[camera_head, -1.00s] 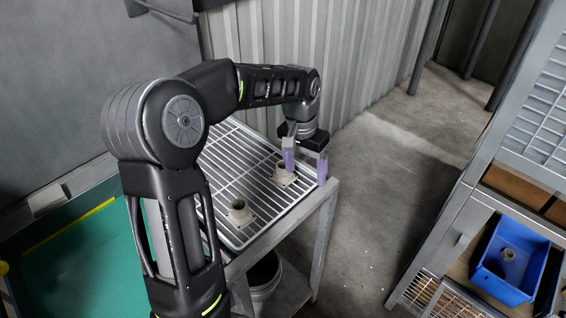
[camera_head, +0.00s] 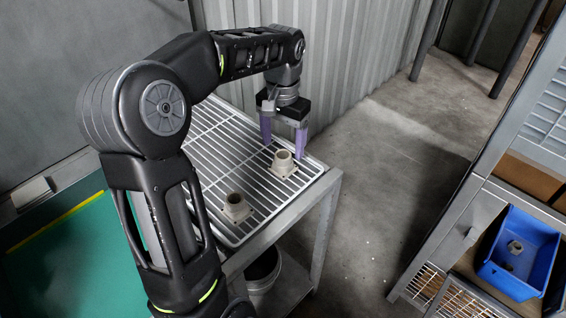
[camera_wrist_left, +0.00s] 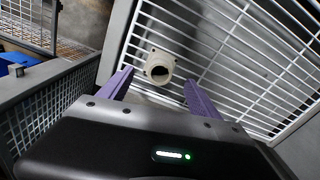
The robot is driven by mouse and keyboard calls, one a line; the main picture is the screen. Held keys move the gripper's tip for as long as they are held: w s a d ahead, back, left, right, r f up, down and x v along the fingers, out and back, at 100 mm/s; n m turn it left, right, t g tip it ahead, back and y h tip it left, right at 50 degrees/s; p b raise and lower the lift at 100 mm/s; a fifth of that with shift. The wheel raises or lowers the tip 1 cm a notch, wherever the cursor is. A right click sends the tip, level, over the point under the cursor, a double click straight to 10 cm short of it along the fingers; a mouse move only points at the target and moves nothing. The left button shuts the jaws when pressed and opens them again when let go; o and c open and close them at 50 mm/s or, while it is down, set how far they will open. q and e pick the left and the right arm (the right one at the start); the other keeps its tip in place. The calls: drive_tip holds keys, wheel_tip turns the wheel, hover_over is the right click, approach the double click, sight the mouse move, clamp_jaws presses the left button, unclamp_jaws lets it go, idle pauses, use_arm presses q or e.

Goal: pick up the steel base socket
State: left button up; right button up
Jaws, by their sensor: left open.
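Two pale steel base sockets with square flanges stand upright on the white wire rack. One socket (camera_head: 284,163) is near the rack's right corner, and the other socket (camera_head: 236,208) is nearer the front. My left gripper (camera_head: 283,149) is open and empty, pointing down above and behind the right-hand socket, with a purple finger to either side in the picture. In the left wrist view a socket (camera_wrist_left: 160,67) shows beyond and between the purple fingers (camera_wrist_left: 153,90), apart from them. My right gripper is not in view.
The wire rack (camera_head: 215,150) sits on a grey metal stand. A bucket (camera_head: 263,272) stands under the rack. Open floor lies between.

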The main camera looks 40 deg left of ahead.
sight(283, 155)
use_arm(q)
drive_tip(key=shift+f+p, duration=0.3)
drive_tip(key=shift+f, duration=2.3)
clamp_jaws()
